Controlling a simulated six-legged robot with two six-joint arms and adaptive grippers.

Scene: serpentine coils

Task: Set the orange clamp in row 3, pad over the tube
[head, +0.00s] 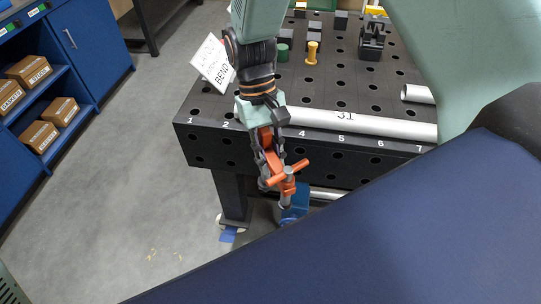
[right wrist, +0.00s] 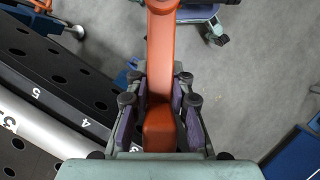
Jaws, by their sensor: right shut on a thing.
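My right gripper (head: 268,158) is shut on the orange clamp (head: 287,180), which also shows between the fingers in the right wrist view (right wrist: 161,50). The clamp hangs in front of the table's front edge, apart from the tube, with its grey spindle pointing down. The long white tube (head: 365,123), marked 31, lies along the front of the dark perforated table (head: 345,160). It also shows at left in the right wrist view (right wrist: 48,142). Numbers 2 and 4 to 7 show on the table edge; my gripper hides number 3 in the head view. My left gripper is not in view.
A green cylinder (head: 285,50), a gold bolt-like piece (head: 312,52) and dark blocks stand farther back on the table. A BEND sign (head: 213,62) is at its left. A short tube piece (head: 417,93) lies at right. Floor left of the table is clear.

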